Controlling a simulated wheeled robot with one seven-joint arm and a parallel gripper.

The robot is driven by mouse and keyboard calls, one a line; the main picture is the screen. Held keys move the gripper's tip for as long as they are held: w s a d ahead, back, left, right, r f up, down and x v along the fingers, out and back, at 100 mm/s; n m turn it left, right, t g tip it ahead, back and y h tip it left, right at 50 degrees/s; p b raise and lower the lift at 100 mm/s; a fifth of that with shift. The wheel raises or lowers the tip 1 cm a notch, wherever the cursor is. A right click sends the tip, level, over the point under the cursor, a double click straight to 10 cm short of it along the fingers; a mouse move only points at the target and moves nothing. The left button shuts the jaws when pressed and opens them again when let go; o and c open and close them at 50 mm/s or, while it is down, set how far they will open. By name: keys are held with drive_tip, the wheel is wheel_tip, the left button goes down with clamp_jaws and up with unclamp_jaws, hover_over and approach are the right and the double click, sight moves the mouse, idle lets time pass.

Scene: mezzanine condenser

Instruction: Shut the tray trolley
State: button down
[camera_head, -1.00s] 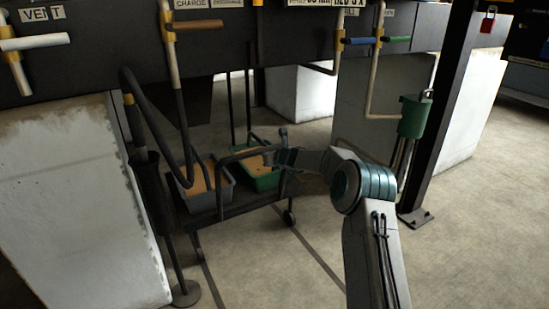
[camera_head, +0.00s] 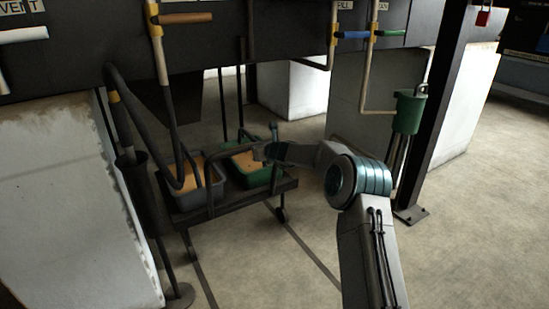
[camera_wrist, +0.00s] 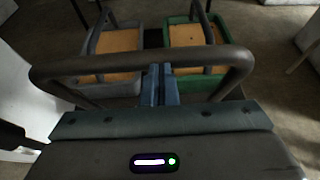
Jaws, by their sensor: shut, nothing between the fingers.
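The tray trolley (camera_head: 236,207) is a low dark cart on wheels, standing below the dark overhead panel in the head view. It carries a grey tray (camera_head: 215,189) and a green tray (camera_head: 272,177), both with tan contents. Its dark handle (camera_head: 211,184) rises at the near side and also crosses the wrist view (camera_wrist: 90,66). My gripper (camera_head: 262,152) is at the handle's upper right part. In the wrist view its blue fingers (camera_wrist: 160,72) are together and empty, their tips overlapping the bar in the picture; I cannot tell whether they touch it.
A pale block (camera_head: 70,205) stands close left of the trolley, with a dark stand and hose (camera_head: 142,200) between. A dark post (camera_head: 437,120) and green canister (camera_head: 409,111) stand at right. Valve pipes hang above the trays. Two dark lines run along the floor; the right foreground is open.

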drive_tip(key=d+f+b+v, duration=0.15)
drive_tip(key=b+v, duration=0.25)
drive_tip(key=v, duration=0.9)
drive_tip(key=s+a+r+n+g+p, duration=0.2)
drive_tip(key=s+r+n+p, duration=0.6)
drive_tip(key=s+r+p, duration=0.15)
drive_tip(key=s+a+r+n+g+p, duration=0.3)
drive_tip(key=s+r+n+p, duration=0.55)
drive_tip(key=s+r, duration=0.25)
drive_tip(key=s+d+r+n+g+h+p, duration=0.1)
drive_tip(key=s+d+r+n+h+p, duration=0.1)
drive_tip(key=s+d+r+n+p, duration=0.2)
drive_tip(key=s+d+r+n+g+h+p, duration=0.2)
drive_tip(key=s+d+r+n+p, duration=0.2)
drive_tip(key=s+p, duration=0.6)
drive_tip(key=s+d+r+n+g+h+p, duration=0.1)
drive_tip(key=s+d+r+n+p, duration=0.4)
drive_tip(key=s, duration=0.8)
wheel_tip(320, 180, up, 2)
drive_tip(key=h+p, duration=0.1)
drive_tip(key=p, duration=0.1)
drive_tip(key=shift+s+r+n+p, duration=0.2)
drive_tip(key=shift+s+n+p, duration=0.15)
drive_tip(key=shift+d, duration=0.1)
